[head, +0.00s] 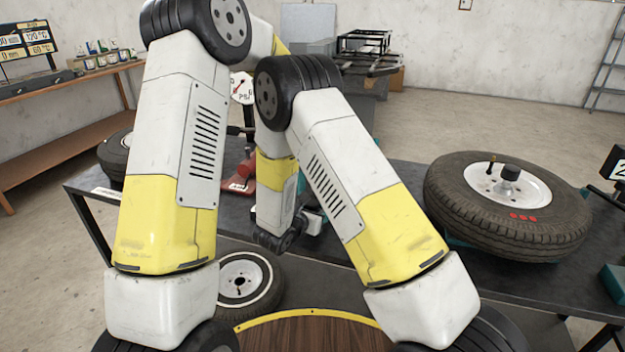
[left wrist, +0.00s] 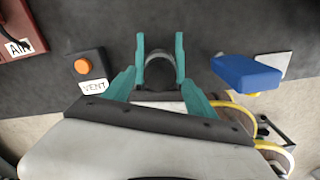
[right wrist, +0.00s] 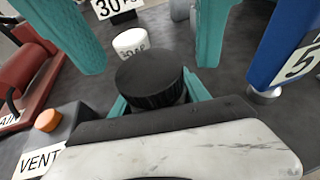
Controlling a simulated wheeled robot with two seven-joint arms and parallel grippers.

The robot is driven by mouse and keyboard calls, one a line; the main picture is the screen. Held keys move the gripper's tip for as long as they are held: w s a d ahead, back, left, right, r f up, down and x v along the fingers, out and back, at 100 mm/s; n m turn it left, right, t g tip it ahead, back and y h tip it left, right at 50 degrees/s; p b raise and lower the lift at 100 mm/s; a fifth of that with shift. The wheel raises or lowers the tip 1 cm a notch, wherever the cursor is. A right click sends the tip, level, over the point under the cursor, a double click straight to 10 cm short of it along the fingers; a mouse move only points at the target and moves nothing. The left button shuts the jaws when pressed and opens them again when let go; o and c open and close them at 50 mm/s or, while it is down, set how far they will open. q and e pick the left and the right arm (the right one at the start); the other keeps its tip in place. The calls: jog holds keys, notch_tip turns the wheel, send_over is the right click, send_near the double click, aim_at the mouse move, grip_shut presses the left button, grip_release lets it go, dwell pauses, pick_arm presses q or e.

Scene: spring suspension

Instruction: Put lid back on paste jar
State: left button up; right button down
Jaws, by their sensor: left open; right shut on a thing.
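My right gripper (right wrist: 156,98) is shut on a black round lid (right wrist: 150,78) with a ribbed side, which shows at the centre of the right wrist view. A small white round piece (right wrist: 130,41) with blurred lettering stands just beyond it; I cannot tell whether it is the paste jar. My left gripper (left wrist: 160,55) has its teal fingers apart in the left wrist view. A grey curved piece (left wrist: 178,62) and something dark show between them, too unclear to name. Two larger teal pieces enter the right wrist view from above; whose they are is unclear. In the head view my arms hide the working spot.
The VENT box with an orange button (left wrist: 82,66) and a red AIR block (left wrist: 20,28) stand to the left. A blue block (left wrist: 245,73) is to the right.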

pick_arm(q)
jog(key=shift+f, duration=0.85)
jog(key=shift+c, duration=0.3)
grip_shut()
jog(key=shift+m, duration=1.7)
jog(key=shift+o, duration=0.6)
grip_release()
